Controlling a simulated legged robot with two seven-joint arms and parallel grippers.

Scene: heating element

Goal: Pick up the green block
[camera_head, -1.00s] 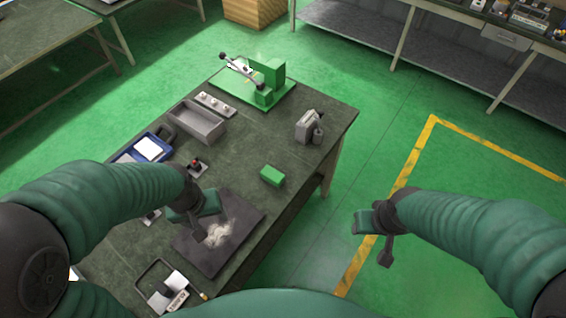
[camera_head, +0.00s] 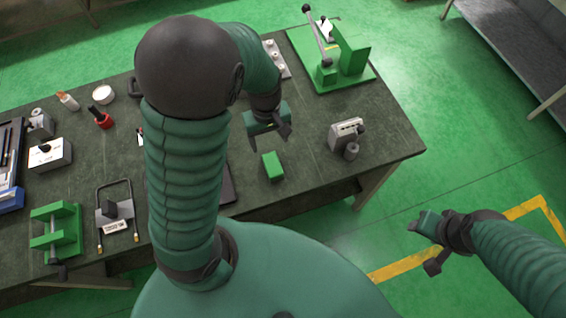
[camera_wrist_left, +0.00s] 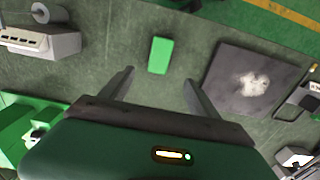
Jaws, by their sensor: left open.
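The green block (camera_head: 272,166) lies on the dark workbench, near its front edge, in the head view. In the left wrist view the green block (camera_wrist_left: 160,55) lies just beyond and between the two fingers. My left gripper (camera_head: 268,143) is open and empty, just behind the block in the head view. Its spread fingers (camera_wrist_left: 156,84) show in the left wrist view, not touching the block.
A grey device (camera_head: 346,134) stands right of the block. A green lever press (camera_head: 345,62) stands at the back right. A dark plate (camera_wrist_left: 245,82) with a pale smudge lies beside the block. Several tools and boxes crowd the bench's left part.

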